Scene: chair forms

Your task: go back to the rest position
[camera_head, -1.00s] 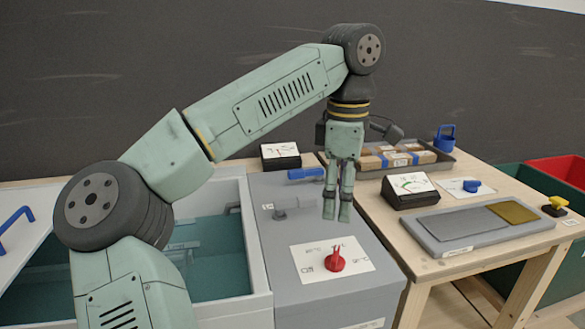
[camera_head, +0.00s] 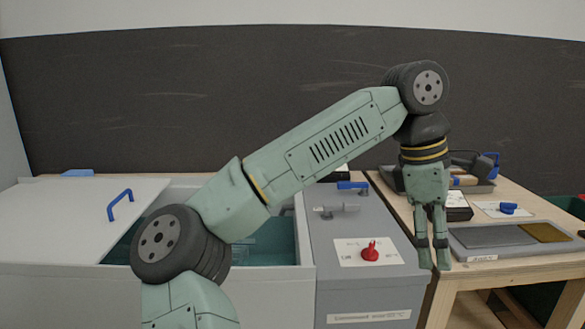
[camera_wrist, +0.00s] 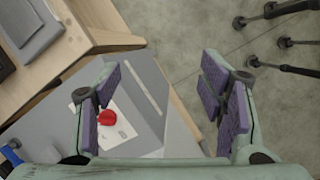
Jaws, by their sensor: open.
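My gripper (camera_head: 434,257) is open and empty. In the head view it points down in front of the wooden table, to the right of the grey cabinet with the red knob (camera_head: 370,251). In the wrist view its two fingers (camera_wrist: 163,108) stand wide apart, with purple pads. Between and below them show the edge of the grey cabinet top and the floor. The red knob also shows in the wrist view (camera_wrist: 108,117), next to the left finger. My fingertips hide part of the table's front edge in the head view.
The grey cabinet (camera_head: 390,290) stands beside a white basin with a lid and blue handle (camera_head: 120,204). The wooden table (camera_head: 530,267) carries a grey board (camera_head: 490,236), a blue knob (camera_head: 508,208) and a tray. Black stand legs (camera_wrist: 285,60) are on the floor in the wrist view.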

